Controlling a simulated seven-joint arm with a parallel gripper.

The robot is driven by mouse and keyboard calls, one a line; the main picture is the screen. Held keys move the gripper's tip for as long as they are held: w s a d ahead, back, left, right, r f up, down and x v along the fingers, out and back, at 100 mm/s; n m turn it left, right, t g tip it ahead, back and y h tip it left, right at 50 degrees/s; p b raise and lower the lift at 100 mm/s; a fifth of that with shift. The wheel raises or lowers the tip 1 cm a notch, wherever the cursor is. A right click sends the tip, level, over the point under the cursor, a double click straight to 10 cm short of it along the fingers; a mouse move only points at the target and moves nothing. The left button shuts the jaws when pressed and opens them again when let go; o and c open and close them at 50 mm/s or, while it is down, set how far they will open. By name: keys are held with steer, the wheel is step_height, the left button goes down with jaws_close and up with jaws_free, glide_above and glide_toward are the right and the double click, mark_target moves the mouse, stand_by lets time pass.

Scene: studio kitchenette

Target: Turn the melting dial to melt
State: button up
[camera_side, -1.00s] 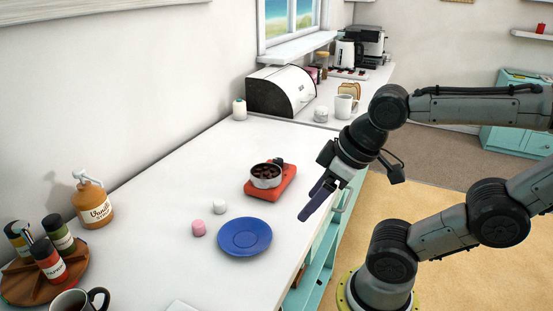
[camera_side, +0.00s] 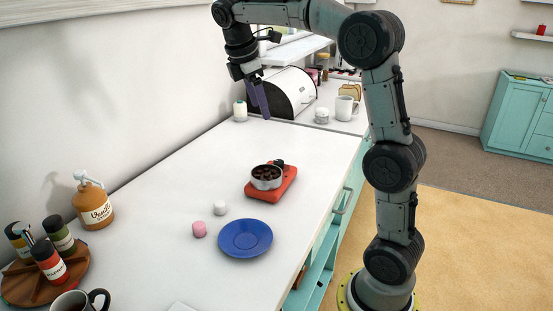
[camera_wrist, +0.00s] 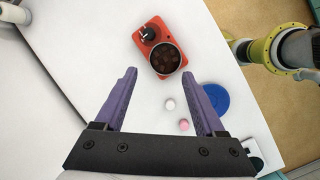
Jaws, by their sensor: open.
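The red melting unit (camera_side: 285,187) sits on the white counter, with a small metal pot of dark chunks (camera_side: 266,178) on it. Its black dial (camera_side: 278,163) is at the far end in the side view. In the wrist view the red unit (camera_wrist: 139,38) is at the upper middle, with the black dial (camera_wrist: 149,33) beside the pot (camera_wrist: 165,59); a pale mark shows by the dial. My gripper (camera_side: 263,112) is open and empty, high above the counter, beyond the unit. In the wrist view its purple fingers (camera_wrist: 166,85) are spread apart, with the unit beyond their tips.
A white marshmallow (camera_side: 220,208), a pink marshmallow (camera_side: 198,229) and a blue plate (camera_side: 245,238) lie nearer the camera.

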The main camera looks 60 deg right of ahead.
steer(key=w+d+f+g, duration=0.1)
steer(key=w+d+f, duration=0.2)
steer(key=d+f, duration=0.1)
steer(key=g, duration=0.1)
glide_toward(278, 161)
steer(key=shift+m, duration=0.4)
steer(key=x, duration=0.8)
steer(key=shift+s+d+f, duration=0.1)
steer(key=shift+f, duration=0.25)
jaws_close()
